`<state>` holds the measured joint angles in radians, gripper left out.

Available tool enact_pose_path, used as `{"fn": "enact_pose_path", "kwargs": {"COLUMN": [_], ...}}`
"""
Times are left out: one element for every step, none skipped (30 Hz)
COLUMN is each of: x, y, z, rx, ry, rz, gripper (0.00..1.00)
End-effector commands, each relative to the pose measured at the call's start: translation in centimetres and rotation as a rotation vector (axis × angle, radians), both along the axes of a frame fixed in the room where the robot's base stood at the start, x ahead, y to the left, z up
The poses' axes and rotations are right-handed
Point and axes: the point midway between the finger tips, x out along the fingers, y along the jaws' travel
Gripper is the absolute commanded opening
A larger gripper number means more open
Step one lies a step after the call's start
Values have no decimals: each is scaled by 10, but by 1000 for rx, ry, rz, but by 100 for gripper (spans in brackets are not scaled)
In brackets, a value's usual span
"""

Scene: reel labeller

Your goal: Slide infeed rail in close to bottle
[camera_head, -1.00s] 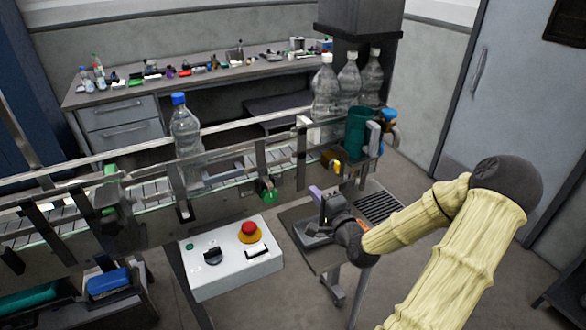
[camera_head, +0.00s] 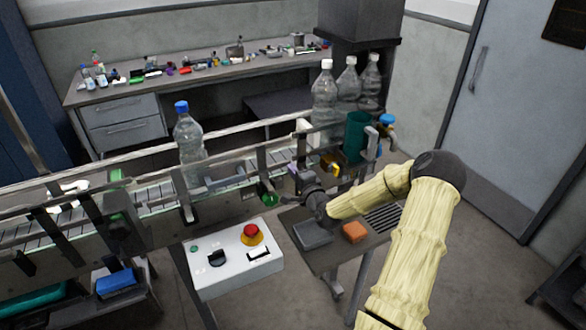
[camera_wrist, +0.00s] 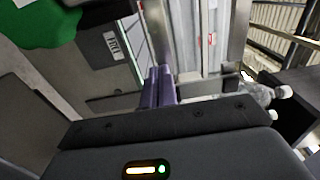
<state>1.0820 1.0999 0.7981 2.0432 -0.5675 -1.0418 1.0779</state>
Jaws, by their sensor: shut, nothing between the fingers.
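The clear bottle with a blue cap (camera_head: 188,148) stands upright on the conveyor. The infeed rail (camera_head: 225,181) is a metal bar on the near side of the conveyor, just in front of the bottle; the gap between them is hard to judge. A green knob (camera_head: 267,193) sits on the conveyor's near side, right of the bottle. My gripper (camera_head: 289,174) is beside the conveyor, a little right of and above this knob in the picture. In the wrist view its purple fingers (camera_wrist: 158,86) are together and empty. A large green part (camera_wrist: 38,22) fills that view's upper left corner.
A control box with a red button (camera_head: 235,262) stands in front of the conveyor. A small stand carries a grey pad and an orange block (camera_head: 355,232). Uncapped-blue aside, white-capped bottles (camera_head: 324,98) and a teal cylinder (camera_head: 356,137) stand at the conveyor's right end.

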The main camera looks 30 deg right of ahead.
Motion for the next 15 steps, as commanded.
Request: {"fn": "enact_pose_path", "kwargs": {"x": [1,1,1,1,1,1,1,1,1,2,3,5,8,12,16], "y": [0,0,0,0,0,0,0,0,0,0,0,0,0,0,0], "z": [0,0,-1,-1,-1,-1,-1,-1,-1,-1,-1,-2,-2,-2,-3], "rx": [0,0,0,0,0,0,0,0,0,0,0,-1,-1,-2,-2], "ry": [1,1,1,1,1,1,1,1,1,0,0,0,0,-1,-2], "rz": [0,0,0,0,0,0,0,0,0,0,0,0,1,0,0], "gripper": [0,0,0,0,0,0,0,0,0,0,0,0,0,0,0]}}
